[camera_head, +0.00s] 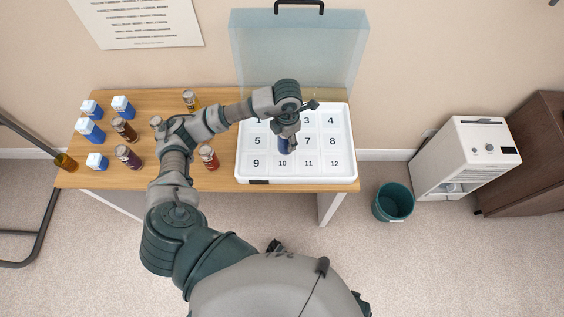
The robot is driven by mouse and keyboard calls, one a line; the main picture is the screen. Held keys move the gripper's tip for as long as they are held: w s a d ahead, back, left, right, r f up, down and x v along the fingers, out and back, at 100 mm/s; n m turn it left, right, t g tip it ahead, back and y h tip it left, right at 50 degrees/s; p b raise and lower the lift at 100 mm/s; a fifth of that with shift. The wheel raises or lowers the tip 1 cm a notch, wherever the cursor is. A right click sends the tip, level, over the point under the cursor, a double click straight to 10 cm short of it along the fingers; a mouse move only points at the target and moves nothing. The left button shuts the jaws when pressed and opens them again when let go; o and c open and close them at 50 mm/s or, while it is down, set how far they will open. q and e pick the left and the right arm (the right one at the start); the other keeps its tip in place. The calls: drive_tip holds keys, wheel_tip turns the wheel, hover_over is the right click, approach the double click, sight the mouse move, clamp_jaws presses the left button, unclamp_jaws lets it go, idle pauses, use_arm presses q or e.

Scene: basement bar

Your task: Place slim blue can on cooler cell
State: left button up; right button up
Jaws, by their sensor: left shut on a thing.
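My left gripper (288,134) reaches over the white cooler (243,170) from the left and points down. It is shut on a slim blue can (284,146), which is mostly hidden by the gripper. The can shows near cell 6, just above the cell marked 10; I cannot tell whether it touches the cooler floor. My arm hides part of the top row. My right gripper is not in view.
Several blue-and-white cartons (90,131) and dark bottles (128,157) stand on the left of the wooden table (210,97). A red-labelled bottle (209,158) stands beside my arm. The cooler's clear lid (300,50) stands open behind it. A teal bin (394,203) is on the floor at right.

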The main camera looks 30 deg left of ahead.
sight(283, 149)
use_arm(q)
drive_tip(key=n, duration=0.2)
drive_tip(key=a+n, duration=0.1)
drive_tip(key=n, duration=0.1)
drive_tip(key=shift+s+a, duration=0.1)
drive_tip(key=shift+s, duration=0.15)
drive_tip(key=shift+r+n, duration=0.1)
drive_tip(key=shift+n, duration=0.7)
drive_tip(key=shift+s+f+n, duration=0.1)
drive_tip(key=shift+f+n, duration=0.1)
drive_tip(key=shift+n, duration=0.1)
drive_tip(key=f, duration=0.5)
drive_tip(key=shift+d+f, duration=0.2)
drive_tip(key=shift+d, duration=0.15)
drive_tip(key=shift+a+f, duration=0.1)
drive_tip(key=shift+f, duration=0.25)
drive_tip(key=f, duration=0.3)
drive_tip(key=shift+a+f+b, duration=0.25)
drive_tip(key=shift+a+b, duration=0.05)
drive_tip(key=shift+d, duration=0.1)
drive_tip(key=o, duration=1.4)
drive_tip(key=shift+d, duration=0.2)
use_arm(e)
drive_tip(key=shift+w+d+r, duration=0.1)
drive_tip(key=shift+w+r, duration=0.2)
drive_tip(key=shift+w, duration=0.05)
use_arm(q)
drive_tip(key=shift+r, duration=0.15)
